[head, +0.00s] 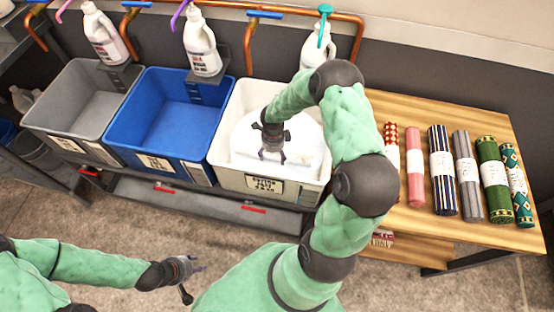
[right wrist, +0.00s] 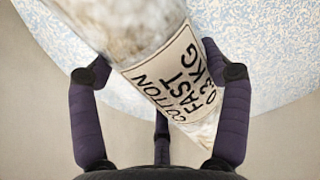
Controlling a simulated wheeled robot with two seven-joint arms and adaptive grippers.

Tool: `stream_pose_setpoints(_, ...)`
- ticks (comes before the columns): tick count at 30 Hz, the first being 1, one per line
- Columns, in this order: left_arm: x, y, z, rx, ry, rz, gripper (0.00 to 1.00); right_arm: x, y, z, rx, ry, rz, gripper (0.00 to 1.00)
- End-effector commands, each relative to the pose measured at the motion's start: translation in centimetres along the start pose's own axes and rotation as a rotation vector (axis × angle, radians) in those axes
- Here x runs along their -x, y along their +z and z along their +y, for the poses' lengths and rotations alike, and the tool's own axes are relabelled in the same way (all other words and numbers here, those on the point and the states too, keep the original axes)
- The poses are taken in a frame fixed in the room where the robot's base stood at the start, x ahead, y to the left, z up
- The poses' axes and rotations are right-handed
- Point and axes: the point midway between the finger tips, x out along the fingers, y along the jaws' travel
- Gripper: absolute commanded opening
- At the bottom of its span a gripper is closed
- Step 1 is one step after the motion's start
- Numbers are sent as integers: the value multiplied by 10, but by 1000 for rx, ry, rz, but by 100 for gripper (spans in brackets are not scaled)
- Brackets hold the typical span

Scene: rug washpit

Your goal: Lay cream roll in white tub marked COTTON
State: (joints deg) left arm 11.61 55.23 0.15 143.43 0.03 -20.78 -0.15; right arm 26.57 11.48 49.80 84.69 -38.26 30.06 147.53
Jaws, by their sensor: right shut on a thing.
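The white tub (head: 309,195) stands right of the blue tub, with a tag (head: 265,185) on its front whose small print I cannot read surely. My right gripper (head: 271,157) reaches down inside the white tub. In the right wrist view it is shut on the cream roll (right wrist: 122,25), which lies slantwise between the fingers. The roll's label (right wrist: 178,85) reads COTTON, FAST, 0.3KG. A pale blue-white speckled surface shows behind the roll, inside the tub. In the head view the roll is hard to tell from the pale tub inside. My left gripper (head: 190,279) is open and empty, low at the lower left.
A blue tub (head: 150,135) and a grey tub (head: 60,125) stand to the left. White bottles (head: 203,50) stand behind the tubs under a copper pipe (head: 290,15). Several labelled rolls lie on the wooden table (head: 400,225) at right: red-patterned, pink (head: 414,165), striped, grey, green.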

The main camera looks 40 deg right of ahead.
Motion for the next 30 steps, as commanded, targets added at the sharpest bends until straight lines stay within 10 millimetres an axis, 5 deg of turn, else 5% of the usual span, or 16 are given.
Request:
stream_pose_setpoints(24,-40,-2,-14,0,0,1,40,-99,0,0,0,-1,0,32)
stream_pose_setpoints(30,-39,-2,-14,0,0,0,40,-99,0,-1,-1,-3,-1,32)
